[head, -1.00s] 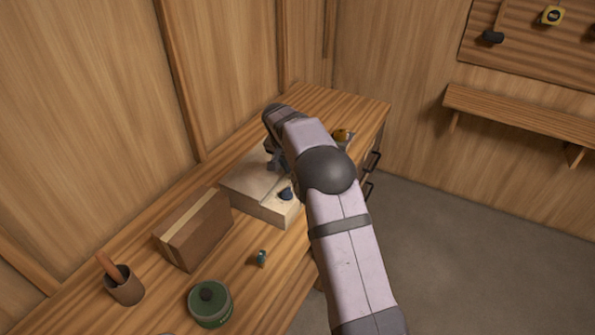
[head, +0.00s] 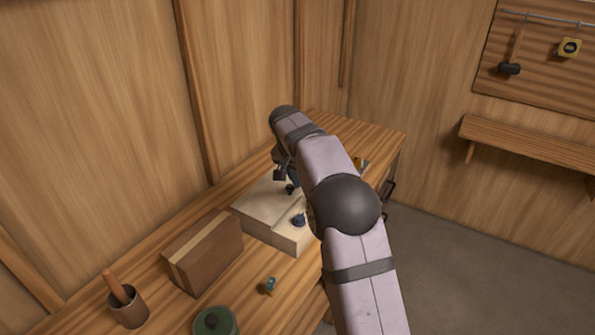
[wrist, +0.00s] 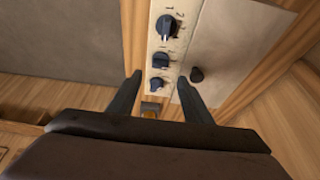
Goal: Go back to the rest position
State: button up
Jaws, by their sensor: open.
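My gripper (head: 284,176) is over the pale box (head: 262,228) on the bench in the head view, partly hidden by my arm. In the wrist view my gripper (wrist: 159,79) has its two dark fingers spread apart with nothing held between them. A strip with several dark knobs, among them a top knob (wrist: 166,27) and a middle knob (wrist: 161,60), lies beyond the fingertips. Another dark knob (wrist: 196,74) sits on the panel to the right, close to the right fingertip.
A brown carton (head: 205,252), a cup with a wooden handle (head: 128,305), a green pot (head: 215,322) and a small teal item (head: 270,285) stand on the bench. Wooden walls close in the back and left. A shelf (head: 530,145) is at right; the floor there is clear.

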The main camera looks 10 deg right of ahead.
jog(key=s+a+f+n+g+y, duration=0.1)
jog(key=s+f+n, duration=0.2)
jog(key=s, duration=0.9)
jog(key=s+a+f+n+g+y, duration=0.1)
jog(key=s+a+f+n, duration=0.1)
jog(key=s, duration=1)
jog(key=s+a+f+n+g+y, duration=0.1)
jog(key=s+f+n, duration=0.3)
jog(key=s, duration=0.9)
jog(key=shift+a+f, duration=0.45)
jog(key=shift+f, duration=0.1)
